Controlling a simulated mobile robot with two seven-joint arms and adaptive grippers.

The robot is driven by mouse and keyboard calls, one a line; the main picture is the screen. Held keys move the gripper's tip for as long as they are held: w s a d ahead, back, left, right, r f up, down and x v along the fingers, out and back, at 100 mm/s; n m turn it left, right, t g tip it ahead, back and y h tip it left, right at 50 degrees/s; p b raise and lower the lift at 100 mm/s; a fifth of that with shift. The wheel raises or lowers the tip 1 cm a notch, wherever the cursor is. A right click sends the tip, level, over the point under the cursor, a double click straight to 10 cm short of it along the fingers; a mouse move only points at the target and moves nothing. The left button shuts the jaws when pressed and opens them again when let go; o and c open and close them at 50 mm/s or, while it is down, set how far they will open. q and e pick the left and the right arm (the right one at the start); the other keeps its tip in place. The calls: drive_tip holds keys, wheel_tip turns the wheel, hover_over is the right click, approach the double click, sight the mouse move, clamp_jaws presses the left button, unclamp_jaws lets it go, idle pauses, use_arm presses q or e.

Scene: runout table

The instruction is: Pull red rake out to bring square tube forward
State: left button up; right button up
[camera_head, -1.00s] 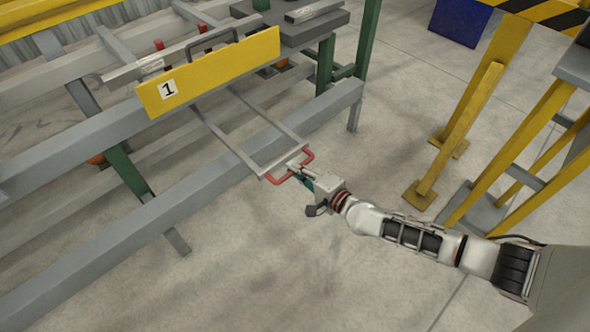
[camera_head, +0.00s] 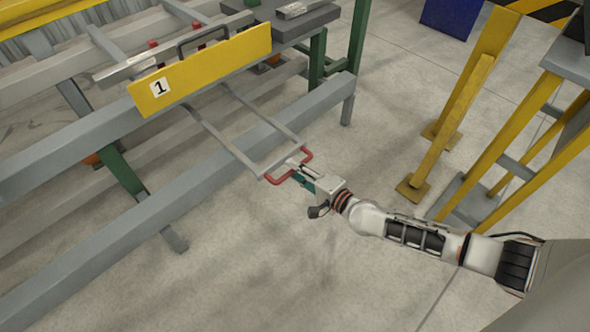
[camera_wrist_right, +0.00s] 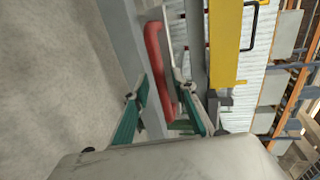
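The rake is a grey two-bar frame (camera_head: 233,153) reaching out under the yellow sign, with a red handle (camera_head: 308,158) at its front end. The handle also shows in the right wrist view (camera_wrist_right: 158,65). My left gripper is not in view.
The yellow sign marked 1 (camera_head: 220,65) stands at the table front, with a dark handle (camera_head: 203,38) behind it. A long grey beam (camera_head: 180,200) runs low under the rake. Yellow posts (camera_head: 455,125) stand at right. The floor (camera_head: 260,270) in front is clear.

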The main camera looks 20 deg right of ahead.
drive_tip(key=v, duration=1.2)
idle(0.4)
